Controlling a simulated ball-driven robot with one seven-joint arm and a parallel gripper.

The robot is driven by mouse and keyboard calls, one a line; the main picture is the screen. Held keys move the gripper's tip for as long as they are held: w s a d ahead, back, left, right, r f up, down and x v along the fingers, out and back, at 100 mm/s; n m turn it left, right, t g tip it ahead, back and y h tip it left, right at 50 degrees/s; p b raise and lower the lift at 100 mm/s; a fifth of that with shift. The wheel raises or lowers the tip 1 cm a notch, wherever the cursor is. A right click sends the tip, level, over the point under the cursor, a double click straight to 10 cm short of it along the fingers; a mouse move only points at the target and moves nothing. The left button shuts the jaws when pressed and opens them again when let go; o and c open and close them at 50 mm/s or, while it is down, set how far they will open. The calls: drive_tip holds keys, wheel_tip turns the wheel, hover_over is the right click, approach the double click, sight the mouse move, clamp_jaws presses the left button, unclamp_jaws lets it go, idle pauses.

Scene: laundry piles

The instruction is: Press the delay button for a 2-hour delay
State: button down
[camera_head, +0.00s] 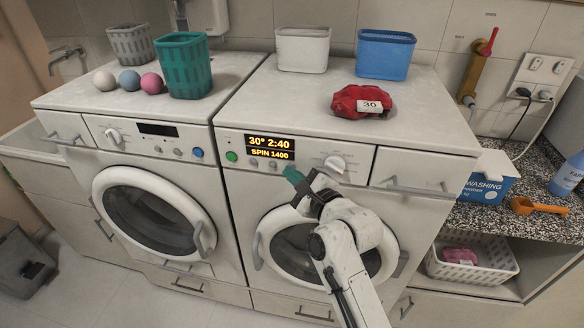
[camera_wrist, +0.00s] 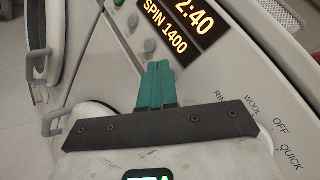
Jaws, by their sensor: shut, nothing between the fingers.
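The right-hand washing machine (camera_head: 319,190) has a lit display (camera_head: 270,147) reading "30° 2:40" and "SPIN 1400". A green button (camera_head: 231,156) is left of the display, and small grey buttons (camera_head: 254,162) sit below it. In the wrist view, grey buttons (camera_wrist: 150,46) lie along the display's lower edge. No delay label is legible; part of the button row may be hidden by my fingers. My gripper (camera_head: 290,172) has teal fingers, shut and empty, just below the display's right end. In the wrist view the fingertips (camera_wrist: 159,68) point toward the panel; I cannot tell whether they touch it.
The program dial (camera_head: 335,163) is right of my gripper. The round door (camera_head: 290,243) and its handle lie below. The left machine (camera_head: 150,200) stands alongside. A red cloth bundle tagged "30" (camera_head: 362,101), a white bin (camera_head: 302,49) and a blue bin (camera_head: 385,54) are on top.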

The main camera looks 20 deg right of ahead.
drive_tip(key=shift+s, duration=0.1)
idle(0.3)
drive_tip(key=shift+s+a+p, duration=0.45)
drive_tip(key=shift+s+p, duration=0.1)
drive_tip(key=shift+p, duration=0.25)
drive_tip(key=s+a+p, duration=0.1)
drive_tip(key=s+p, duration=0.1)
drive_tip(key=s+a+p, duration=0.2)
idle(3.6)
